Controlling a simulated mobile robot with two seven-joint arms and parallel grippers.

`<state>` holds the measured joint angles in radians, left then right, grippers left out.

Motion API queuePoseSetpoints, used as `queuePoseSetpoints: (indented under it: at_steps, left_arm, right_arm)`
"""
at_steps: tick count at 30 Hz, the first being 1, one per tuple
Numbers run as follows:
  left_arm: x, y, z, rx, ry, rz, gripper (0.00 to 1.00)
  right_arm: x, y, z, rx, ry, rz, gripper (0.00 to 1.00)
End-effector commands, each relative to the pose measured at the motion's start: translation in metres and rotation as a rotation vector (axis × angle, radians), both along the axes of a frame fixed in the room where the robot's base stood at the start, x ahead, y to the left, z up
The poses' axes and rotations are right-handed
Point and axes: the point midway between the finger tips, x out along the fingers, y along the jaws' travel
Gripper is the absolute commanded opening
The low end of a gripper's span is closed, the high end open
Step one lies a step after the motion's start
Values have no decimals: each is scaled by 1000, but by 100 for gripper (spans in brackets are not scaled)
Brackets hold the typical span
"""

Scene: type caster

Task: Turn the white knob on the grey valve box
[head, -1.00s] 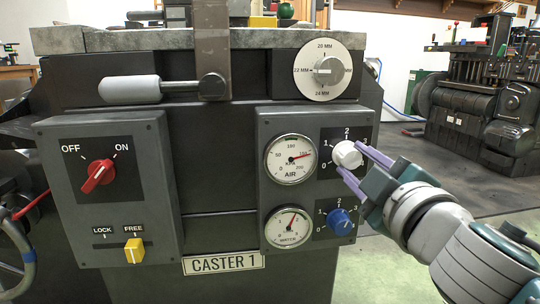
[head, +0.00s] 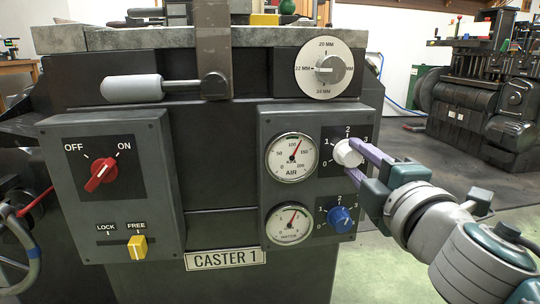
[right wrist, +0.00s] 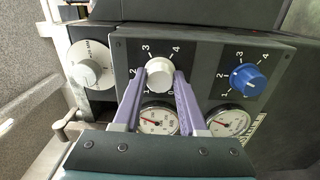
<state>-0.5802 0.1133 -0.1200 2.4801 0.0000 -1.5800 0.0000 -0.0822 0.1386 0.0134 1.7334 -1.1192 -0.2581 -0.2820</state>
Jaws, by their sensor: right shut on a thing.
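The grey valve box (head: 365,180) is on the right of the machine front. Its white knob (head: 347,153) sits beside the air gauge (head: 292,157), on a black plate marked with numbers. My right gripper (head: 358,160) reaches in from the right and is shut on the white knob, with its purple fingers on either side of it. In the right wrist view the white knob (right wrist: 159,74) shows between the two fingertips. The air gauge needle points up and slightly right. My left gripper is not in view.
Below the white knob are a blue knob (head: 340,220) and a water gauge (head: 289,224). A round size dial (head: 324,69) is above the box. A grey box with a red switch (head: 100,174) and yellow slider (head: 137,247) is at the left. Open floor lies to the right.

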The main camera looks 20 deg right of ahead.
Motion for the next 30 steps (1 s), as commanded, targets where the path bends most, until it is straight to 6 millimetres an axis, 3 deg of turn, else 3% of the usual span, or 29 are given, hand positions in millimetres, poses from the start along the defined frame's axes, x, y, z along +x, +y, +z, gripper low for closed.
queuePoseSetpoints:
  at_steps: [10,11,18,26,30]
  left_arm:
    - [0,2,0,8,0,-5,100]
    - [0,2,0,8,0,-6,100]
    - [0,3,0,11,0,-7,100]
    - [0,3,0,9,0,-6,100]
    - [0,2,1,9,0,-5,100]
  right_arm:
    - [0,0,0,-2,-1,2,0]
    - [0,0,0,-2,-1,2,44]
    - [0,0,0,-2,-1,1,71]
    - [0,0,0,-1,0,0,72]
    - [-10,3,-1,-1,2,1,72]
